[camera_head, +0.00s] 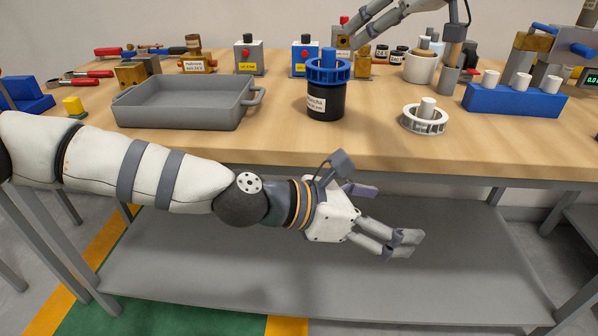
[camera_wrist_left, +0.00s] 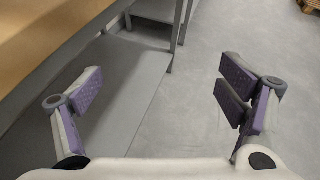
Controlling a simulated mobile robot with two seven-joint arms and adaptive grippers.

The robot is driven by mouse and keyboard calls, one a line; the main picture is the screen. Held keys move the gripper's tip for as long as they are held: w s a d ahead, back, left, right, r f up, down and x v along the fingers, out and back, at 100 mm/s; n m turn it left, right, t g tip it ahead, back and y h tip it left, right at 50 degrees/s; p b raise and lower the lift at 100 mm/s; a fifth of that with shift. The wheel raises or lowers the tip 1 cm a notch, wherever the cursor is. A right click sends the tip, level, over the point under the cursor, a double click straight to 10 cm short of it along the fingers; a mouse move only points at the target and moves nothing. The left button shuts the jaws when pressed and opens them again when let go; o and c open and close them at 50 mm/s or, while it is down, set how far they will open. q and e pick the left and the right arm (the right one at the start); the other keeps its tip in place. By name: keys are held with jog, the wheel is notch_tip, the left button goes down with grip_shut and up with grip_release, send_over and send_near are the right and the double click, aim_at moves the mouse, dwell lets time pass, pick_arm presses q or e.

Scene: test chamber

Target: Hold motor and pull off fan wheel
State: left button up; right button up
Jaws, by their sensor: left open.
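The motor (camera_head: 325,103) is a black upright cylinder with a white label, standing near the front of the table. A blue spoked fan wheel (camera_head: 328,72) sits on its top, with a blue hub sticking up. My left gripper (camera_head: 389,217) is in front of and below the table edge, apart from the motor. It points to the right. In the left wrist view the same gripper (camera_wrist_left: 162,90) has its two purple-padded fingers wide apart, with nothing between them.
A grey tray (camera_head: 185,103) stands left of the motor. A white wheel-like part (camera_head: 425,117) lies to its right. A blue block (camera_head: 514,99) with white pegs stands farther right. Small devices (camera_head: 249,55) line the back. A grey lower shelf (camera_head: 300,272) is bare.

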pick_arm(q)
jog(key=w+r+n+t+h, duration=0.1)
jog(key=w+r+n+t, duration=0.15)
jog(key=w+r, duration=0.4)
jog(key=n+t+y, duration=0.7)
jog(key=t+y, duration=0.1)
jog(key=t, duration=0.2)
send_near(320, 98)
jog(key=shift+s+d+f, duration=0.1)
jog(key=shift+s+d, duration=0.1)
jog(key=shift+d, duration=0.1)
jog(key=shift+w+a, duration=0.15)
jog(key=shift+w, duration=0.15)
jog(key=x, duration=1.1)
jog(key=shift+w, duration=0.25)
jog(key=shift+c, duration=0.6)
jog(key=c, duration=1.9)
